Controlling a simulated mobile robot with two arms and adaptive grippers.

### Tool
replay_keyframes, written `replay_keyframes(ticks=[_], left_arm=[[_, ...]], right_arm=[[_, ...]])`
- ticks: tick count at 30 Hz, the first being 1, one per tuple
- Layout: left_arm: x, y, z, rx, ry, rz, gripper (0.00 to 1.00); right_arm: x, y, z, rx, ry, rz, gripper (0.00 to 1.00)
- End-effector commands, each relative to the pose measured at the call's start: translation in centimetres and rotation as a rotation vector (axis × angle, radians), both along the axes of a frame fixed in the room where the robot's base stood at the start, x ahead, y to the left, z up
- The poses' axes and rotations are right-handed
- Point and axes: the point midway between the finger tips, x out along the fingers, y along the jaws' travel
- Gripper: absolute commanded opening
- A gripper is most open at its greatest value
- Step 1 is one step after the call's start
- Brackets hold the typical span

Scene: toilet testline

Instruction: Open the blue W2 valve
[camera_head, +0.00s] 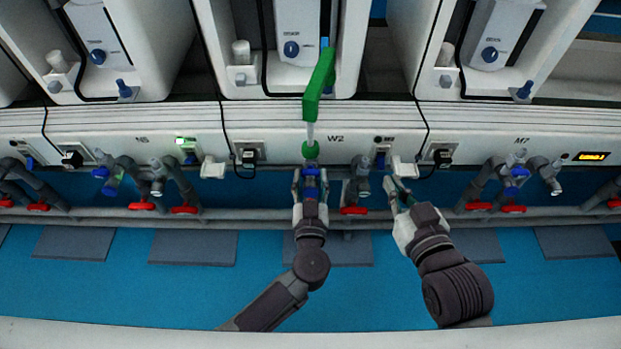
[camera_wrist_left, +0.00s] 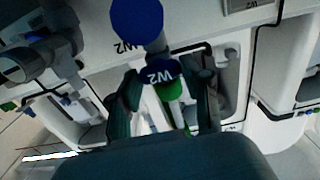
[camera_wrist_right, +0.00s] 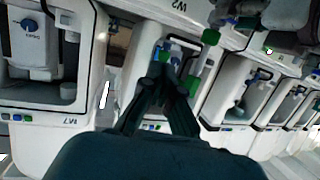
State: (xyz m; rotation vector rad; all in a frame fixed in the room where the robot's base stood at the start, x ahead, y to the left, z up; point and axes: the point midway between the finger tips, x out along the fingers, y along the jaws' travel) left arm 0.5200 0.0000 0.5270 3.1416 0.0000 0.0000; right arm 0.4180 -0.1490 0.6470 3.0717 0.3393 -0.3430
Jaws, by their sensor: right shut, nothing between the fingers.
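The blue W2 valve (camera_head: 312,171) is on the pipework below the W2 label, in the middle of the head view. My left gripper (camera_head: 311,178) is open, with one finger on each side of it. In the left wrist view, a blue cap marked W2 (camera_wrist_left: 160,72) shows between the spread fingers, and a larger blue W2 cap (camera_wrist_left: 136,20) is above. I cannot tell whether the fingers touch the valve. My right gripper (camera_head: 396,188) is shut and empty, right of the W2 pipes; its fingertips meet in the right wrist view (camera_wrist_right: 162,75).
A green-handled part (camera_head: 319,85) stands above the W2 valve, with a green ball (camera_head: 310,150) below it. Red valve handles (camera_head: 354,210) line the lower pipe (camera_head: 250,215). Neighbouring stations N6 and M7 have similar pipes.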

Motion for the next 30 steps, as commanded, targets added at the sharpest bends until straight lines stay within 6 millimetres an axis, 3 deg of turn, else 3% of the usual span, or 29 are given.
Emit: replay_keyframes(ticks=[1,5,11,16,24,30], left_arm=[[0.0,0.0,0.0,0.000,0.000,0.000,0.35],[0.0,0.0,0.0,0.000,0.000,0.000,0.13],[0.0,0.0,0.0,-0.014,0.001,0.000,0.13],[-0.1,0.0,0.1,-0.072,0.004,-0.001,0.13],[-0.1,0.0,0.0,-0.260,0.006,0.000,0.13],[-0.1,0.0,0.0,-0.407,0.005,-0.001,0.13]], right_arm=[[0.0,0.0,0.0,0.000,0.000,0.000,0.00],[0.0,0.0,0.0,0.000,0.001,-0.001,0.00],[-0.1,-0.1,-0.1,-0.004,0.017,-0.001,0.00],[-1.2,-0.7,-2.3,-0.037,0.151,-0.009,0.00],[-4.8,-2.3,-6.5,-0.107,0.451,-0.031,0.00],[-7.2,-3.2,-8.3,-0.140,0.605,-0.042,0.00]])
